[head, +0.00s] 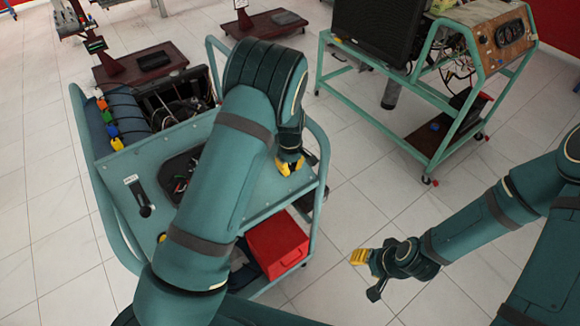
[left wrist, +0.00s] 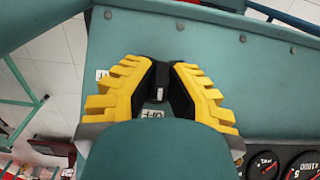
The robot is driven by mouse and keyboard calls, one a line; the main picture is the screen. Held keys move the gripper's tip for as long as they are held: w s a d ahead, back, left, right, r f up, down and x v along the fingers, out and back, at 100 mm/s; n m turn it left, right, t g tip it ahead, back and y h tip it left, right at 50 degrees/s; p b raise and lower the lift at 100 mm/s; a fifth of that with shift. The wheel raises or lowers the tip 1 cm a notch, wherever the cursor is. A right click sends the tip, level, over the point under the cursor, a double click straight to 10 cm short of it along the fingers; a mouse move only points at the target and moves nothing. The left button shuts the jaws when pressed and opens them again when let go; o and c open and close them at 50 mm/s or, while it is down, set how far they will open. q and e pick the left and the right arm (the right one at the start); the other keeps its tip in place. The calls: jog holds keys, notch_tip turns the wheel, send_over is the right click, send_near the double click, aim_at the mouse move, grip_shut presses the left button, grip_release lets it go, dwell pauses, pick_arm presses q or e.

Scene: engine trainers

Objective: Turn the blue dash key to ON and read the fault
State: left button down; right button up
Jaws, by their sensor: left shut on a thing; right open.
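The teal engine trainer (head: 115,165) stands at left, with my left arm reaching across its panel. My left gripper (head: 289,166) is at the panel's right end. In the left wrist view its yellow fingers (left wrist: 159,85) are shut on a small dark dash key (left wrist: 159,79), which looks black there, with no blue visible. A white label, which seems to read OFF (left wrist: 152,114), sits by the key, partly covered. The key's exact turn angle is hard to tell. My right gripper (head: 362,258) is open and empty over the floor, right of the trainer.
Gauges (left wrist: 300,165) sit on the panel near my left gripper; no fault reading is legible. A red box (head: 277,245) is low in the trainer's frame. A second trainer (head: 505,35) stands at back right. Tiled floor is clear between them.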

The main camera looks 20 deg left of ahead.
pick_arm(q)
jog(key=shift+f, duration=0.1)
jog(key=shift+m+g+y+p, duration=0.35)
jog(key=shift+m+g+y, duration=0.15)
jog(key=shift+m, duration=0.3)
jog(key=shift+m+g+y, duration=0.3)
jog(key=shift+m, duration=0.3)
jog(key=shift+m+g+y+b, duration=0.6)
jog(key=shift+m+g+y, duration=0.3)
jog(key=shift+m+y, duration=0.85)
jog(key=shift+m, duration=0.25)
jog(key=c, duration=1)
grip_release()
jog(key=shift+h, duration=0.25)
